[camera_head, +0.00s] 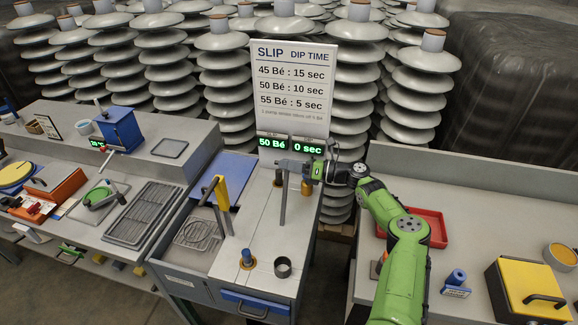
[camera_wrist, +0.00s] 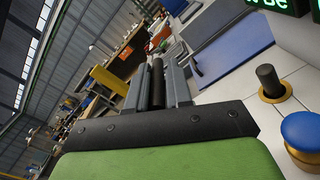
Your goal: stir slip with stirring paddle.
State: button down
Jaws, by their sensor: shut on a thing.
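My gripper (camera_head: 284,166) reaches left over the middle workstation, below the dip-time sign. In the wrist view its two grey fingers (camera_wrist: 160,85) are closed on a dark cylindrical handle (camera_wrist: 157,82). In the head view a long grey bar, which looks like the stirring paddle (camera_head: 283,207), hangs nearly upright from the gripper. Its lower end is over the light worktop (camera_head: 255,222); I cannot tell whether it touches. I cannot make out any slip surface. A blue panel (camera_head: 240,164) lies at the back left of the workstation.
A yellow-handled tool (camera_head: 221,193) stands upright by a wire rack (camera_head: 195,232). A blue knob (camera_head: 247,257) and a dark ring (camera_head: 282,267) sit at the front. The sign (camera_head: 291,90) stands behind, with displays reading 50 Bé and 0 sec. Insulator stacks (camera_head: 225,80) line the back.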

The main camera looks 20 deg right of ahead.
jog(key=c, duration=1.1)
grip_release()
jog(key=v, duration=1.5)
jog(key=shift+s+d, duration=0.2)
jog(key=shift+d, duration=0.1)
